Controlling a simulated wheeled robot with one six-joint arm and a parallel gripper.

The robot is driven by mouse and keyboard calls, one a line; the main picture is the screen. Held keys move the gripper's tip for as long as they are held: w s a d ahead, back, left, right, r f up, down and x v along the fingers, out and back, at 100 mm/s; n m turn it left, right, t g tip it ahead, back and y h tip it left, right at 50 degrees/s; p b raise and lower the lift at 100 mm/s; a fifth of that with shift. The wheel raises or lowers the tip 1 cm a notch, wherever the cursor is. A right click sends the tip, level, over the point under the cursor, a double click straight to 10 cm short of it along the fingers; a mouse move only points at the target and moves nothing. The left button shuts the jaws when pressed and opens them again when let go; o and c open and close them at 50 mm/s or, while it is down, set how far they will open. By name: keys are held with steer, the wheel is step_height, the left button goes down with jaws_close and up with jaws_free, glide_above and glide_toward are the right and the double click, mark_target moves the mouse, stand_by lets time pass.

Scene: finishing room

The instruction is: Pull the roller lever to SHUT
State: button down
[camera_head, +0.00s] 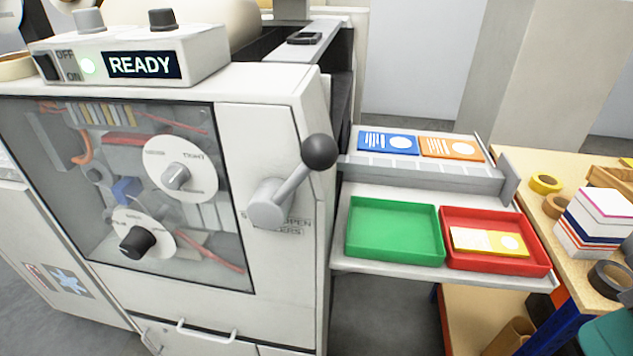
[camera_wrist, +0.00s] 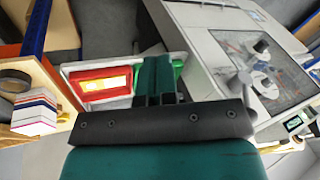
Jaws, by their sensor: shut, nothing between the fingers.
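The roller lever (camera_head: 291,190) is a grey arm with a black ball knob (camera_head: 320,151), on the front right of the white machine (camera_head: 268,120). It tilts up and to the right from its round hub (camera_head: 266,208). Lettering below is partly covered by the hub; "OPEN" can be read at its right.
A green tray (camera_head: 394,200) is empty; a red tray (camera_head: 457,218) holds a yellow-and-white card (camera_head: 489,242). Above is a grey rack (camera_head: 425,176) with blue and orange cards. A wooden table (camera_head: 585,285) with tape rolls stands right. A control box (camera_head: 205,60) reads READY.

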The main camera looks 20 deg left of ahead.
steer(key=w+a+f+n+t+y+b, duration=0.1)
steer(key=a+t+y+b, duration=0.3)
steer(key=b, duration=1.4)
steer(key=w+a+f+n+t+y+b, duration=0.1)
steer(key=a+f+t+y+b, duration=0.3)
steer(key=a+y+b, duration=0.6)
steer(key=w+y+b, duration=0.1)
steer(key=y+b, duration=0.4)
steer(key=b, duration=0.3)
steer(key=shift+w+a+n, duration=0.25)
steer(key=shift+w+n, duration=0.1)
steer(key=shift+n, duration=0.05)
